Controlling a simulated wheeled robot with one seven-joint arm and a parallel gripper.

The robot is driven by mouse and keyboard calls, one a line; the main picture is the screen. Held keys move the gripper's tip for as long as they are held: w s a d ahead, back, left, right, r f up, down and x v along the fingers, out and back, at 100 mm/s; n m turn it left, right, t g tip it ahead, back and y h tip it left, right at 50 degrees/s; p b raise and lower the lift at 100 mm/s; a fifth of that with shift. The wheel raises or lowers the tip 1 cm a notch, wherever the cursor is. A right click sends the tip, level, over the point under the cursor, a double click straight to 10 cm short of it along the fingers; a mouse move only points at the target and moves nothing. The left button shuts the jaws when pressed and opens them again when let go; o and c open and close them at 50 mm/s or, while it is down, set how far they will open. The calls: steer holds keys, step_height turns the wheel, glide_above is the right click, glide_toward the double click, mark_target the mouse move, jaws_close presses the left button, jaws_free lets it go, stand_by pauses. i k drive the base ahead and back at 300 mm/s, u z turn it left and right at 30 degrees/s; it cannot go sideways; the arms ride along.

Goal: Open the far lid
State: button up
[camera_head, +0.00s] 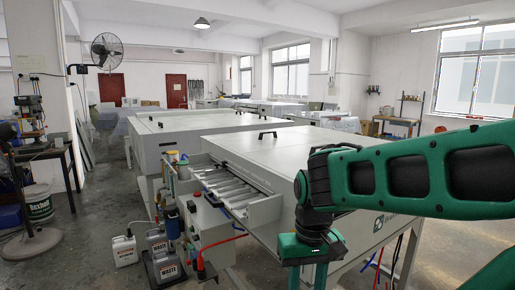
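The nearer plate processor (265,217) is a long grey-white machine with a flat top. Its pale lid surface (245,151) lies flat and looks closed. One black handle (267,134) stands on the far side of the top. A second dark handle (329,148) shows just beside my arm. My green arm comes in from the right and covers the right part of the top. My gripper (305,252) hangs down in front of the machine's near side, apart from the handles. Its fingertips are cut off by the bottom edge, so its opening is hidden.
An open roller tray (228,188) and a control box (209,222) stick out at the machine's left end. Waste jugs (161,255) stand on the floor beside it. A second long machine (178,127) stands behind. A drill bench (40,152) is at the left, with clear floor between.

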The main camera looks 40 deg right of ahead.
mark_target(240, 144)
steer(key=u, duration=0.55)
steer(key=i, duration=4.05)
